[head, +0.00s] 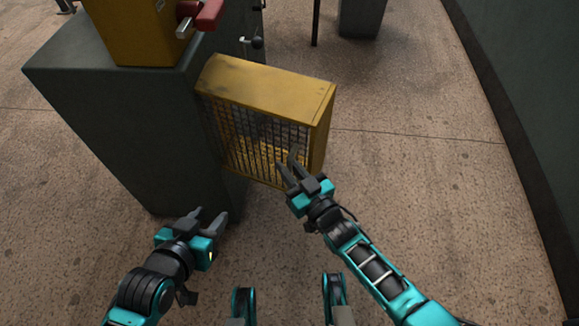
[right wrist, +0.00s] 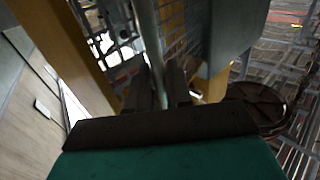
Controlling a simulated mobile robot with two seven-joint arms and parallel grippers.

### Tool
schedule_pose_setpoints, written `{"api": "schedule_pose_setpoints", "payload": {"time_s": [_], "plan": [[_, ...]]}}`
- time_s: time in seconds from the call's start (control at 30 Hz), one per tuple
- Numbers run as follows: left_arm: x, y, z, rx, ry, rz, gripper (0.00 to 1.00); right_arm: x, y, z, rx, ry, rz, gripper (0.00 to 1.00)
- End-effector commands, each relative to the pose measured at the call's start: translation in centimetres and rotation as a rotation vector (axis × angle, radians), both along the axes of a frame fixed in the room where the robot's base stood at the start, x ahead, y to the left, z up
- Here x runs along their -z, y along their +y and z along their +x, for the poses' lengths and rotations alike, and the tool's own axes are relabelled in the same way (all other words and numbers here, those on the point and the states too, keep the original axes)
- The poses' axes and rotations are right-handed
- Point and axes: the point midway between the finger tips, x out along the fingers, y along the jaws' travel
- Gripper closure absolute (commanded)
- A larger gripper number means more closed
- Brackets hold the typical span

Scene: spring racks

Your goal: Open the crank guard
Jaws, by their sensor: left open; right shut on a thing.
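The crank guard (head: 268,88) is a yellow box frame with a wire mesh front, at the right side of the dark grey cabinet. I cannot tell whether it stands ajar. My right gripper (head: 291,162) is at the lower right of the mesh front. In the right wrist view its jaws are shut on an upright grey bar (right wrist: 149,45), beside the guard's yellow frame (right wrist: 62,45) and mesh. The gripper hides most of this bar in the head view. My left gripper (head: 207,218) is open and empty, low in front of the cabinet, apart from the guard.
The dark grey cabinet (head: 130,130) stands at the left, with a yellow housing (head: 140,35) and a red handle (head: 209,14) on top. A black-knobbed lever (head: 257,43) is behind the guard. The floor to the right is clear up to a dark curved wall (head: 530,110).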

Motion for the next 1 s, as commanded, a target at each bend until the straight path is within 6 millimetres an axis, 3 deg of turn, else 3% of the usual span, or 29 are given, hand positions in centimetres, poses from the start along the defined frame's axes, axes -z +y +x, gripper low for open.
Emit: {"api": "schedule_pose_setpoints", "payload": {"time_s": [0.7,0.73,0.87,1.0], "plan": [[-0.04,-0.01,-0.01,0.0,0.0,0.0,0.57,0.0,0.01,-0.03,-0.001,-0.002,-0.003,1.0],[-0.04,-0.01,-0.01,0.0,0.0,0.0,0.57,0.0,0.0,-0.02,-0.001,-0.002,-0.003,0.8],[-0.04,-0.01,-0.01,0.0,0.0,0.0,0.57,0.01,-0.01,-0.02,-0.001,-0.001,-0.002,0.67],[-0.04,-0.02,-0.01,0.0,0.0,0.0,0.57,0.0,-0.01,-0.02,0.0,-0.001,-0.001,0.66]]}}
